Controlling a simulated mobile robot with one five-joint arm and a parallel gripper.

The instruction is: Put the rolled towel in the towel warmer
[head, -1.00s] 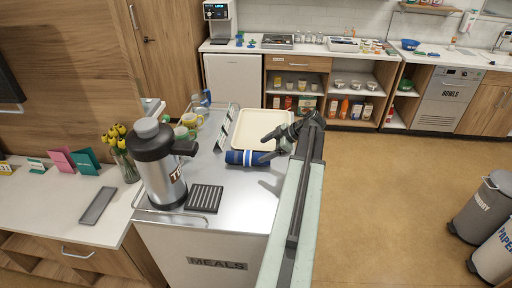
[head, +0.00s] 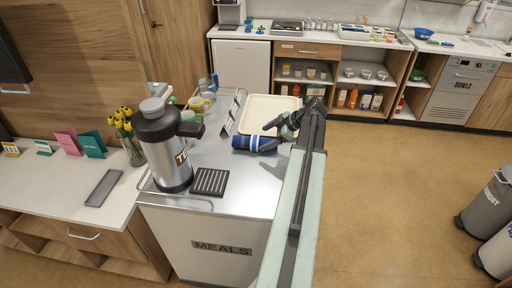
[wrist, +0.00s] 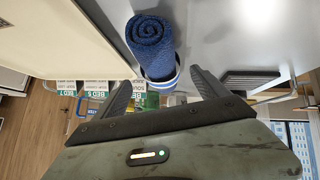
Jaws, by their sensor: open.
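The rolled towel (head: 250,143) is blue with a pale band and lies on the steel top of the cart (head: 228,169), in front of the cream tray. In the wrist view its spiral end (wrist: 150,27) faces the camera. My gripper (head: 268,138) is at the towel's right end. In the wrist view my gripper (wrist: 164,88) is open, with one finger on each side of the towel's banded part; I cannot tell whether they touch it. No appliance in view is clearly marked as the towel warmer.
The tray (head: 270,106) lies behind the towel. A machine labelled BOWLS (head: 462,94) is at the back right. Bins (head: 488,208) stand at right; floor between is clear.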

